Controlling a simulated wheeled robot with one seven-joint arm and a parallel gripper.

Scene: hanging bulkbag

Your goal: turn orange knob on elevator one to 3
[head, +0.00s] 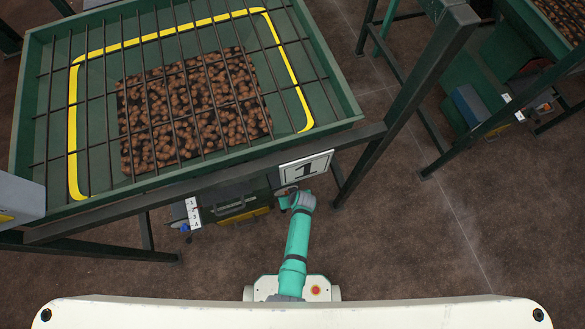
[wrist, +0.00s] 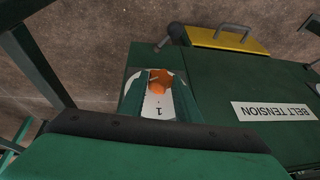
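The orange knob (wrist: 158,80) shows in the wrist view, left of centre, on a round white dial set in a green housing. The knob's pointer setting is too small to read. A sign with a 1 (head: 305,167) hangs on the front of the elevator's hopper (head: 340,115) in the head view. My arm reaches up to just below this sign.
A BELT TENSION label (wrist: 272,111) and yellow part (wrist: 228,39) lie to the right. A blue knob (head: 185,227) sits by a numbered plate (head: 193,212).

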